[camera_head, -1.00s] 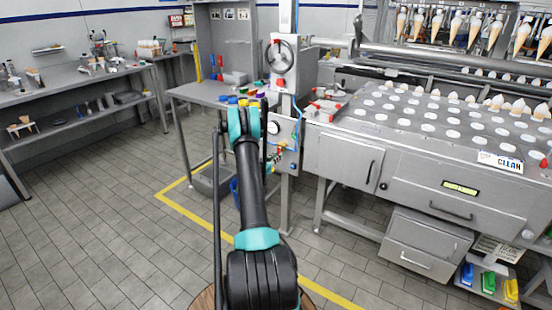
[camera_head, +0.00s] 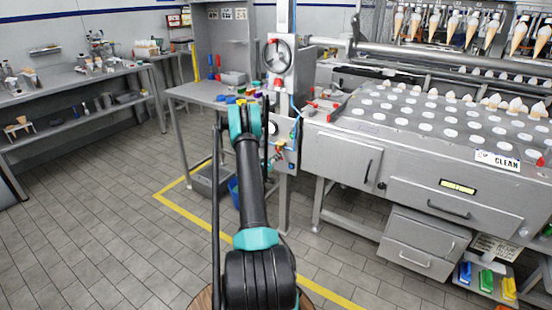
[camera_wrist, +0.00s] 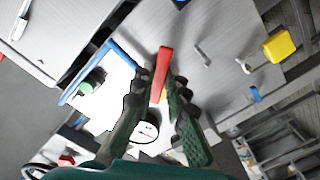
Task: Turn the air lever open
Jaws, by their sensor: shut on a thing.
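A red lever (camera_wrist: 163,66) stands between the fingers of my gripper (camera_wrist: 158,84) in the wrist view. My gripper is shut on this lever, with one dark green finger on each side. The lever's long red end sticks out past the fingertips. A bit of yellow shows at its lower end; the joint there is mostly hidden by the fingers. In the head view my arm covers the gripper and the lever, in front of the grey control column (camera_head: 285,125).
A round gauge (camera_wrist: 146,132) sits close beside the left finger, and a green button (camera_wrist: 86,87) lies farther left. A yellow block (camera_wrist: 279,45) is at the upper right. In the head view, the cone machine (camera_head: 420,120) stands right of the column and a side table (camera_head: 197,92) left.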

